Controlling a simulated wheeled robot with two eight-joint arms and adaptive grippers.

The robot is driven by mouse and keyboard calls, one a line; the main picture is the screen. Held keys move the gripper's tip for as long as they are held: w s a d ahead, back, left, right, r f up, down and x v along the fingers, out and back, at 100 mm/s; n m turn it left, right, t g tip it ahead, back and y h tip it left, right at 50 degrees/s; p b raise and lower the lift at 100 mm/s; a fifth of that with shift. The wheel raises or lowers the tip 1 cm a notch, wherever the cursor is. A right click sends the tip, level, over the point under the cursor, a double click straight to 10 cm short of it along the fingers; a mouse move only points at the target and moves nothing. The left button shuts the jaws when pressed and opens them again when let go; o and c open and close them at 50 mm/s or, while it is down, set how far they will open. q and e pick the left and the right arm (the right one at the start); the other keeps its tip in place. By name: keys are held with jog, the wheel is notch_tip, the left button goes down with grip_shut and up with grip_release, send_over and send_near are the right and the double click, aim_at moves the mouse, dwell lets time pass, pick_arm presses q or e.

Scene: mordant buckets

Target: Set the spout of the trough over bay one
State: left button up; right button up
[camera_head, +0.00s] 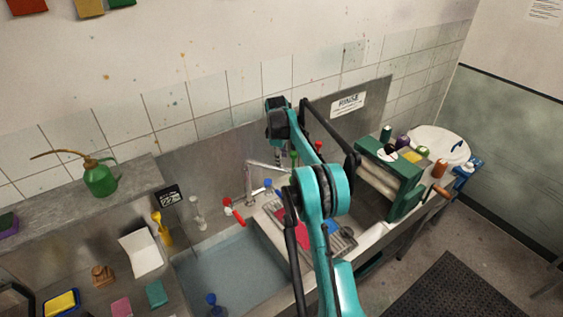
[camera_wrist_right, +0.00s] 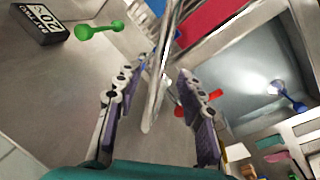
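The trough's metal spout (camera_head: 262,165) rises from the tap column behind the basins, and its free end reaches right toward my right gripper (camera_head: 281,158). In the right wrist view the shiny spout (camera_wrist_right: 160,85) passes between the two spread fingers of my right gripper (camera_wrist_right: 158,92). The fingers look apart from it on both sides. The left bay (camera_head: 188,268) holds bluish water. I cannot tell which is bay one. My left gripper is not in view.
A red tap handle (camera_head: 234,211) and a blue one (camera_head: 268,184) flank the spout. A green knob (camera_wrist_right: 98,30) and a black number sign (camera_wrist_right: 42,24) are near the gripper. A green-framed roller wringer (camera_head: 408,182) stands to the right.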

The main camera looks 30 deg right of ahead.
jog(key=f, duration=0.5)
jog(key=shift+w+d+f, duration=0.3)
jog(key=shift+w+d, duration=0.05)
jog(key=shift+w, duration=0.05)
grip_shut()
